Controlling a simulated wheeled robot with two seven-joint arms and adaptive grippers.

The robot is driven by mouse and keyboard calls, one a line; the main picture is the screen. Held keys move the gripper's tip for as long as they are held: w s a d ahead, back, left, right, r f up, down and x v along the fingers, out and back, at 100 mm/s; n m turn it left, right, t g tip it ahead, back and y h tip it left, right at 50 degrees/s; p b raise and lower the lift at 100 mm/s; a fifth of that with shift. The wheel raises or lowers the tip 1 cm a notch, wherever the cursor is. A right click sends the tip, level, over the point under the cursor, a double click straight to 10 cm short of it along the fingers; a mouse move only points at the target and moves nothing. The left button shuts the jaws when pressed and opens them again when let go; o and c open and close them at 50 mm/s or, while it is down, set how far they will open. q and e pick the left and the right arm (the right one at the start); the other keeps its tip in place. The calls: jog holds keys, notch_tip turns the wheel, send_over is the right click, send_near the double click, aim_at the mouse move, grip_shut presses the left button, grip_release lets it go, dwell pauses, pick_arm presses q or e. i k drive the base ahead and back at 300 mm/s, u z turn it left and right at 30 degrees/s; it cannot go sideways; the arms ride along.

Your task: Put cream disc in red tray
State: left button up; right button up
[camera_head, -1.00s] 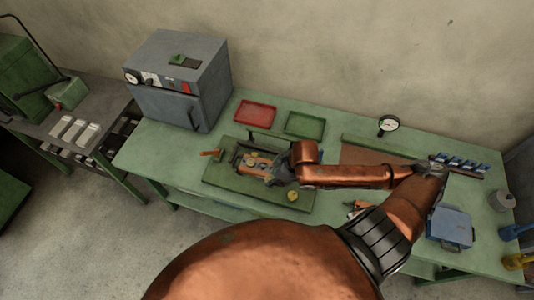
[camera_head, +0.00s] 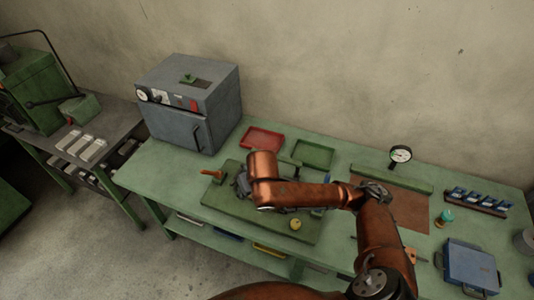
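The red tray (camera_head: 262,138) lies at the back of the green bench, right of the grey oven, and looks empty. I cannot make out the cream disc; my arm covers most of the roll device on the dark green board (camera_head: 230,207). My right arm reaches in from the right over this board. Its gripper (camera_head: 243,186) is a small dark shape at the board's left part, in front of the red tray, mostly hidden by the copper wrist. I cannot tell whether its fingers are open or hold anything. My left gripper is not in view.
A green tray (camera_head: 313,153) lies right of the red one. The grey oven (camera_head: 190,105) stands at the left. A yellow knob (camera_head: 295,224) sits at the board's front right. A dial gauge (camera_head: 400,155) and a blue case (camera_head: 467,265) are at the right.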

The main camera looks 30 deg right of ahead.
aim_at(267, 145)
jog(key=u, duration=0.85)
jog(key=i, duration=0.6)
jog(key=z, duration=0.9)
jog(key=i, duration=1.05)
jog(key=z, duration=0.25)
